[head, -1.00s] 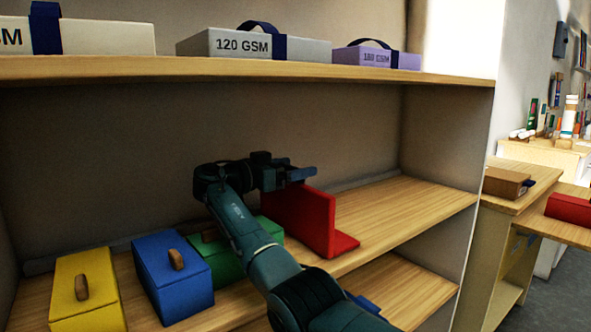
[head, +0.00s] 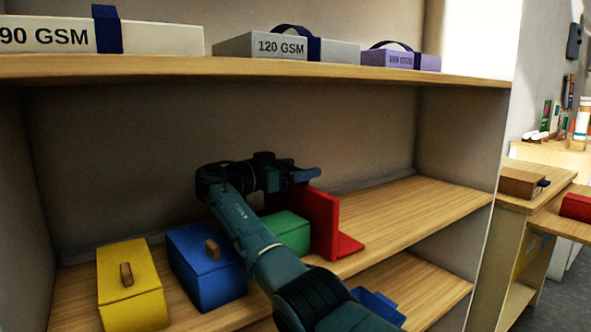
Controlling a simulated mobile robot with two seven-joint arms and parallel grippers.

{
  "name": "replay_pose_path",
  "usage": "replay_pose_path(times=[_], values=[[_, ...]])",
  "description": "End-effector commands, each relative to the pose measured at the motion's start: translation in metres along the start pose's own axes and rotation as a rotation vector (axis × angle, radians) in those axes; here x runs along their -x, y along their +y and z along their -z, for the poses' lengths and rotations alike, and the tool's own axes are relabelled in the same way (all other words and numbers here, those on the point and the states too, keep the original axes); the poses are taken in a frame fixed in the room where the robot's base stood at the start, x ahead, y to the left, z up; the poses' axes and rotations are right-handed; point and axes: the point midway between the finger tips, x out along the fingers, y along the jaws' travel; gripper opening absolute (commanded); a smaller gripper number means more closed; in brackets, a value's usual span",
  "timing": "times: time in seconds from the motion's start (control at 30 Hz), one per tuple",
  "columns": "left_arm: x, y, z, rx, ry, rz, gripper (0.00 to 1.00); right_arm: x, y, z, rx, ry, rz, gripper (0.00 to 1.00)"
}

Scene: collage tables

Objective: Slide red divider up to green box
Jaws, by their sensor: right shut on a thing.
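The red divider (head: 324,226) is an L-shaped bookend standing upright on the middle shelf, its foot pointing right. The green box (head: 290,231) is just left of it, partly hidden behind my right arm. The box's right end covers part of the divider's left face, and little or no gap shows between them; I cannot tell if they touch. My right gripper (head: 308,175) is at the divider's top edge, shut on it, though the fingers' contact is hard to see. My left gripper is not in view.
A blue box (head: 207,270) and a yellow box (head: 131,290) with wooden handles stand further left. The shelf board (head: 420,207) right of the divider is clear. The upper shelf (head: 250,68) with paper boxes is above my arm. A blue object (head: 379,305) lies on the lower shelf.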

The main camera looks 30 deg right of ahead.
Motion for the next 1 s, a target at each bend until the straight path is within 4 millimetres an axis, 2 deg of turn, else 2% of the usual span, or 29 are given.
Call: replay_pose_path(times=[0.03,0.07,0.27,0.57,0.67,1.0], values=[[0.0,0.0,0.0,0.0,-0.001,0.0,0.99,0.0,0.0,0.0,0.001,-0.002,0.001,0.41],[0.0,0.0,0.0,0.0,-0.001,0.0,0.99,0.0,0.0,0.0,0.001,-0.002,0.001,0.83],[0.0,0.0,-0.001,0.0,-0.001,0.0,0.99,0.0,0.0,0.0,0.001,-0.001,0.001,1.0],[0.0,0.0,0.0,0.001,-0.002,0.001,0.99,0.0,0.0,0.005,-0.001,0.0,0.001,1.0],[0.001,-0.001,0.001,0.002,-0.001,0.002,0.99,0.0,0.0,0.018,-0.003,0.0,0.001,1.0],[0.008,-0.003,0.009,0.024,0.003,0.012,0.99,0.0,0.0,0.082,-0.001,0.0,0.001,1.0]])
